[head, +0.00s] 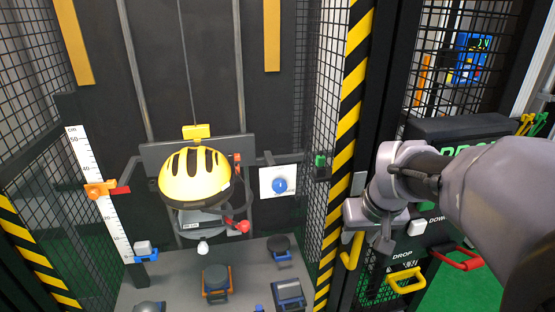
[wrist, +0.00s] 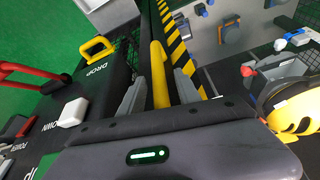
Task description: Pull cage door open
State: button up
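The yellow handle (head: 352,250) stands upright beside the black-and-yellow striped edge (head: 342,130) of the cage front. It also shows as a yellow bar (wrist: 159,75) in the wrist view. My gripper (head: 378,238) is at this handle in the head view, its fingers partly hidden by the wrist. In the wrist view my gripper (wrist: 158,92) has its two grey fingers apart, one on each side of the bar. A narrow gap seems to show beside the bar, so it looks open around the handle. Whether a finger touches the bar is unclear.
A control panel with a yellow DROP handle (head: 406,280), a red handle (head: 458,258) and a white DOWN button (head: 416,228) stands close to the right. Inside the cage hangs a yellow helmet (head: 194,176) above a grey table (head: 180,292) with several devices. Mesh surrounds it.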

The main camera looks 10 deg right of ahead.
grip_shut()
dwell(1.5)
